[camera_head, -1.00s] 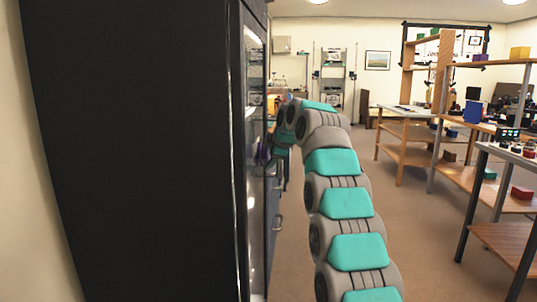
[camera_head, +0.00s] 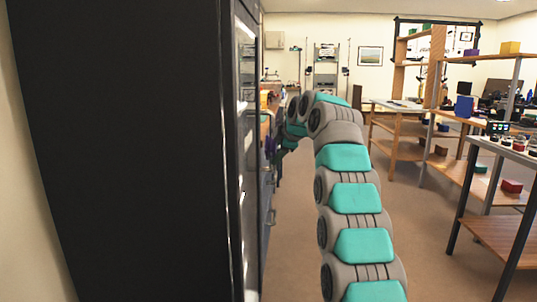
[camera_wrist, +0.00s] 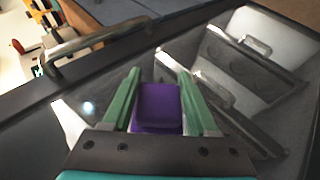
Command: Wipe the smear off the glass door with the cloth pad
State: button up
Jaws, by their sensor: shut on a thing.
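My gripper (camera_wrist: 158,104) has green fingers shut on a purple cloth pad (camera_wrist: 157,106) in the wrist view. In the head view my gripper (camera_head: 279,149) is at the far end of my outstretched arm, beside the glass door (camera_head: 246,120), which is seen nearly edge-on. Whether the pad touches the glass cannot be told. In the wrist view the glass door (camera_wrist: 285,135) lies dark beyond the fingers, with handles and panels showing in it. A whitish patch (camera_wrist: 66,122) lies left of the fingers; whether it is the smear or a reflection is unclear.
The tall black cabinet (camera_head: 125,150) fills the left of the head view. A metal bar handle (camera_wrist: 95,46) is at the upper left of the wrist view. Wooden shelving (camera_head: 432,75) and a table with small items (camera_head: 510,148) stand at right. The brown floor (camera_head: 300,225) between is open.

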jog(key=shift+d, duration=0.7)
jog(key=shift+d, duration=0.1)
jog(key=d, duration=0.3)
jog(key=shift+s+b, duration=0.1)
jog(key=shift+b, duration=0.25)
